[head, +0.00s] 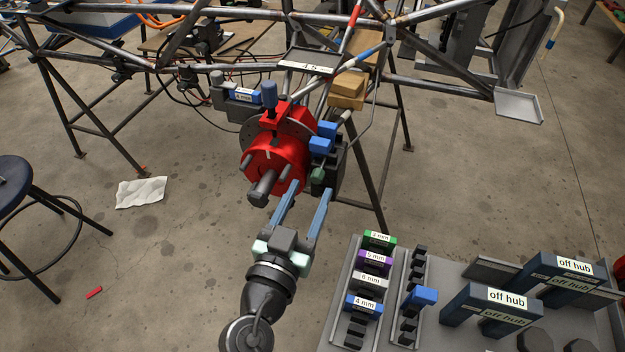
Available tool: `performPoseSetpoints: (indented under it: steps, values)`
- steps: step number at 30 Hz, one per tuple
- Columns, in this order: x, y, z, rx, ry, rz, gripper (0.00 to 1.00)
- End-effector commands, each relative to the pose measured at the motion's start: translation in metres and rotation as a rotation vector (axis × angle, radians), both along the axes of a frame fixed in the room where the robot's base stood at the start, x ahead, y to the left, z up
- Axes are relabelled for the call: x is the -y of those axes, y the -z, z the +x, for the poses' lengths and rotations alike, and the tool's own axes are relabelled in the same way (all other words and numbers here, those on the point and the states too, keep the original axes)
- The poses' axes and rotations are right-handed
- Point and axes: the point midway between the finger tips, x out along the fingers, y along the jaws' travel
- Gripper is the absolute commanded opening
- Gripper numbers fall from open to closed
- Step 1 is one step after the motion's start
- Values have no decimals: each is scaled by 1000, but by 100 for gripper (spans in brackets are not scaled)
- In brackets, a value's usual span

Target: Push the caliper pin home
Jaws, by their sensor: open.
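A red hub assembly (278,160) with a dark disc behind it and several studs is mounted on the tube chassis. A blue-headed pin-like part (269,95) stands upright at its top, in a red bracket; I cannot tell for sure that it is the caliper pin, or how deep it sits. Blue blocks (322,141) sit on a dark part at the hub's right. My gripper (312,187) is open, its two long blue fingers pointing up the picture, just below and right of the hub.
A grey bench (455,335) at lower right holds labelled size blocks (372,283) and blue "off hub" holders (492,308). A trestle leg (365,175) stands behind the hub. A stool (20,195) is at left. The floor between stool and arm is mostly clear.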

Motion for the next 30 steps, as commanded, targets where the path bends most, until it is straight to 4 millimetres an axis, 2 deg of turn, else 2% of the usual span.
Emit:
performPoseSetpoints:
  steps: [3,6,17,26,30]
  values:
    - [5,-1,15,2,1,-2,56]
    - [8,0,22,1,1,0,56]
    - [9,0,26,0,1,0,56]
    - [8,0,25,0,0,0,2]
    - [8,0,25,0,0,0,0]
